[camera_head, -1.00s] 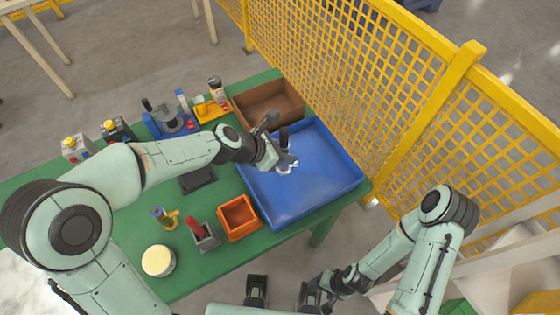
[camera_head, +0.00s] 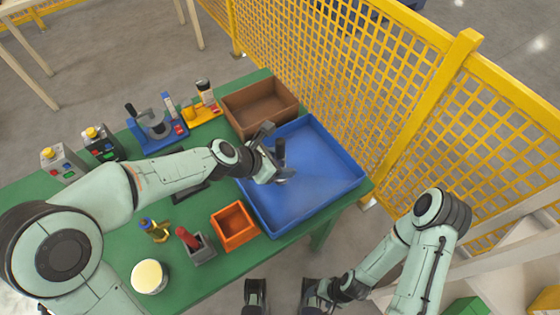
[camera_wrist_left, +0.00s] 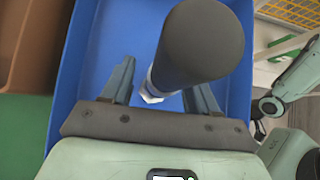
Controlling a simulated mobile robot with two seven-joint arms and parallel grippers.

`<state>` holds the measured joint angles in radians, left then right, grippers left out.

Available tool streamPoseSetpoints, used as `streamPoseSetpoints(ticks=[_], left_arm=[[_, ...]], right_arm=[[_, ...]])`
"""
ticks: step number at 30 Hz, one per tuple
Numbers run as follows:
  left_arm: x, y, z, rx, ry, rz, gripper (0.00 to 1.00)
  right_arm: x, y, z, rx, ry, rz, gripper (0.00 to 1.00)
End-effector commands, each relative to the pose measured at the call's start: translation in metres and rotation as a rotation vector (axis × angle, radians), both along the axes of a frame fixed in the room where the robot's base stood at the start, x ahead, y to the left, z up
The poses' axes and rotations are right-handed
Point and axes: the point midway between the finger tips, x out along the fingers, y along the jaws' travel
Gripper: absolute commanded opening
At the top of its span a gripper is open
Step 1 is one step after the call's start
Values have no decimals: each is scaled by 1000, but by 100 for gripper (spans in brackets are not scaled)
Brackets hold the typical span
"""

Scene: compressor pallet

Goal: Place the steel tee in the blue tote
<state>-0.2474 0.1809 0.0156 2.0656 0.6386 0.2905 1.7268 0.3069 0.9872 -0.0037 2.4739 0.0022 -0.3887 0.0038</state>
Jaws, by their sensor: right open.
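My left gripper (camera_head: 278,174) is over the left part of the blue tote (camera_head: 345,158), its fingers pointing into it. In the left wrist view its two fingers (camera_wrist_left: 158,82) stand apart, with blue tote floor showing between them. A thick dark cylinder (camera_wrist_left: 202,45) with a pale, shiny hexagonal end (camera_wrist_left: 152,93) lies between them; I take it to be the steel tee. Blue shows between the left finger and this piece, and the cylinder hides part of the right finger. The cylinder also shows in the head view (camera_head: 281,150). My right gripper (camera_head: 285,296) is low, off the table, open and empty.
A brown bin (camera_head: 262,93) adjoins the tote at the back. An orange bin (camera_head: 234,238), a grey holder (camera_head: 200,249) and a round white-topped container (camera_head: 149,277) stand in front on the green table (camera_head: 190,208). A yellow mesh fence (camera_head: 390,100) runs behind.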

Motion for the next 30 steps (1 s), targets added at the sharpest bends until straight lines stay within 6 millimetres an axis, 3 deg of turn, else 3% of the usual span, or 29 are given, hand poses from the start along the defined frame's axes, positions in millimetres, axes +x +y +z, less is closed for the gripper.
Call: streamPoseSetpoints(ticks=[11,24,30], left_arm=[[0,0,6,0,-1,-1,61],[-35,50,68,0,-5,2,61],[-46,65,85,0,-2,1,61]], right_arm=[[0,0,4,1,4,1,68],[7,0,30,1,-4,2,68],[9,0,37,1,-8,2,68]])
